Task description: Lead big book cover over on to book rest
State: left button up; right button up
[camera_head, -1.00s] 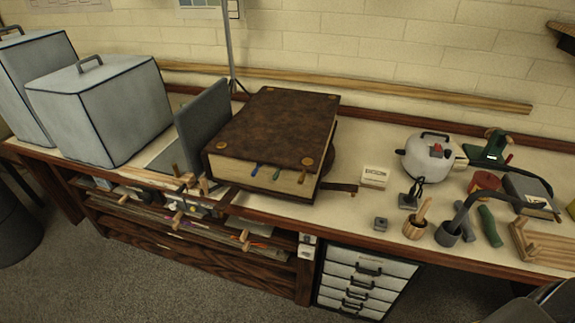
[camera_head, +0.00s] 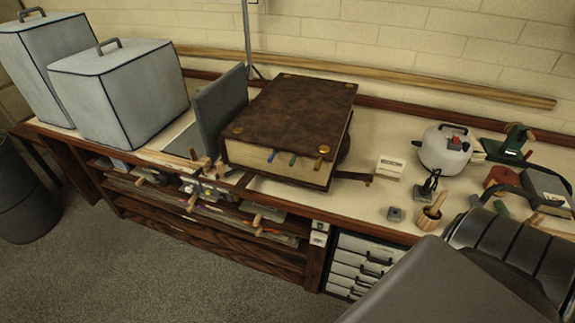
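The big book (camera_head: 290,118) lies closed on the bench, its brown cover on top with brass-coloured corner studs. Its page block faces me, with blue, green and orange tabs sticking out. A grey upright panel with a flat base, which looks like the book rest (camera_head: 221,112), stands directly to the left of the book. A dark strap with a buckle lies at the book's right side. A large dark grey part of my arm fills the lower right corner. Neither gripper's fingers show in the view.
Two pale lidded boxes (camera_head: 121,97) stand at the bench's left end. A white kettle-like pot (camera_head: 445,150), a small white box (camera_head: 389,168) and tools crowd the right. Below are shelves with wooden pegs and a drawer unit (camera_head: 362,264). A dark bin (camera_head: 27,190) stands at far left.

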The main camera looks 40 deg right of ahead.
aim_at(304, 116)
jog(key=u, duration=1.25)
jog(key=i, duration=1.4)
jog(key=z, duration=2.5)
